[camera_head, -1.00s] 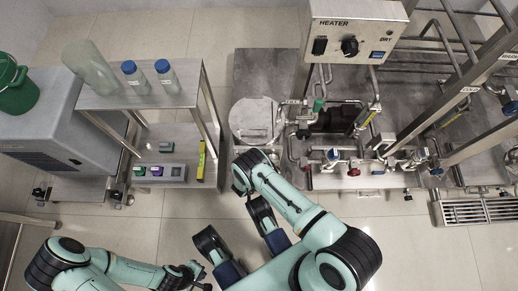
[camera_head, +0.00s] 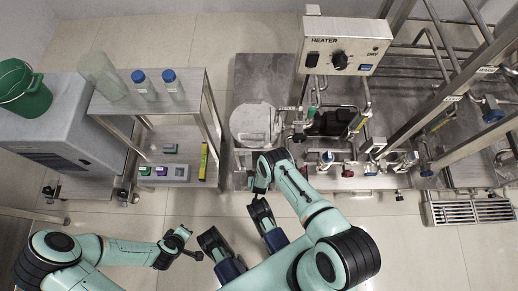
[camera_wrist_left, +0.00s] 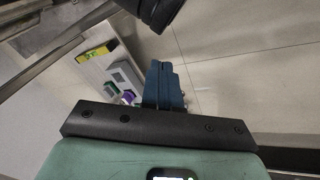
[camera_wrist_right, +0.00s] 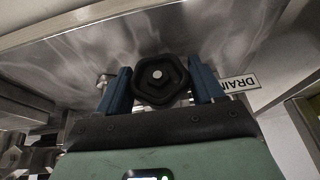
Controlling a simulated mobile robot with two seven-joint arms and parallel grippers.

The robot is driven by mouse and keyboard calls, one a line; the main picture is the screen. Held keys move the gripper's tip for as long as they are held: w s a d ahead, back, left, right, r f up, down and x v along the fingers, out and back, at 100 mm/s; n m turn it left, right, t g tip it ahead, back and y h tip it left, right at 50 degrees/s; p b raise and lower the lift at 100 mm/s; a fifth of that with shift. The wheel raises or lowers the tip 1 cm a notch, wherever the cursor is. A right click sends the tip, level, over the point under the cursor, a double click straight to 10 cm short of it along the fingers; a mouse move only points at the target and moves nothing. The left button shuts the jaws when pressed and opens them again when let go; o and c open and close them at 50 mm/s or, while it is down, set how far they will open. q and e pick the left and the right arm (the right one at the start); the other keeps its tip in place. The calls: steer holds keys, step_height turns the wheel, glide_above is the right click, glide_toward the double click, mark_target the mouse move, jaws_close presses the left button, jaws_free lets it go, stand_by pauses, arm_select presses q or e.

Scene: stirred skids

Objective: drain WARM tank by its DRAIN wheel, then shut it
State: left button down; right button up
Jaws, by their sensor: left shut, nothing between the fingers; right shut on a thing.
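A black lobed wheel (camera_wrist_right: 160,78) sits under a steel surface in the right wrist view, beside a DRAIN label (camera_wrist_right: 240,83). My right gripper (camera_wrist_right: 162,88) is shut on this wheel, one blue finger at each side. In the head view a round lidded steel tank (camera_head: 254,122) stands just beyond my right arm's wrist. No WARM label is readable, and the wheel and the right fingertips are hidden there. My left gripper (camera_head: 190,246) is shut and empty over the floor; its blue fingers (camera_wrist_left: 165,85) are together in the left wrist view.
A HEATER box (camera_head: 340,45) stands above the skid, with pipes and valves right of the tank. A steel shelf (camera_head: 205,100) with bottles and small boxes is at left, beside a green bucket (camera_head: 25,90). A floor grate (camera_head: 470,210) lies at right. Open floor surrounds the arms.

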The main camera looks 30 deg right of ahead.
steer(key=shift+s+d+m+t+y+p, duration=0.1)
steer(key=shift+d+m+t+y+p, duration=0.25)
steer(key=shift+y, duration=0.35)
steer(key=shift+a+t+y, duration=0.1)
steer(key=shift+t+y, duration=0.15)
steer(key=shift+y, duration=0.05)
steer(key=shift+f+y+b, duration=0.1)
steer(key=shift+y+b, duration=0.2)
steer(key=shift+f+m+t+y+b, duration=0.2)
steer(key=shift+t+y+b, duration=0.3)
steer(key=shift+b, duration=0.35)
steer(key=y+b, duration=0.1)
steer(key=b, duration=0.2)
steer(key=t+y+b, duration=0.1)
steer(key=b, duration=0.1)
steer(key=shift+r+m+t+b, duration=0.2)
steer(key=shift+m+t+b, duration=0.1)
steer(key=shift+b, duration=0.1)
arm_select(q)
steer(key=s+a+f+g, duration=0.2)
steer(key=s+f+g, duration=0.2)
steer(key=s+f, duration=0.6)
steer(key=shift+s+n+g, duration=0.3)
steer(key=shift+s+n, duration=0.1)
steer(key=shift+s, duration=0.95)
arm_select(e)
steer(key=shift+a+y, duration=0.15)
steer(key=shift+y, duration=0.15)
steer(key=o, duration=1)
steer(key=shift+c, duration=0.2)
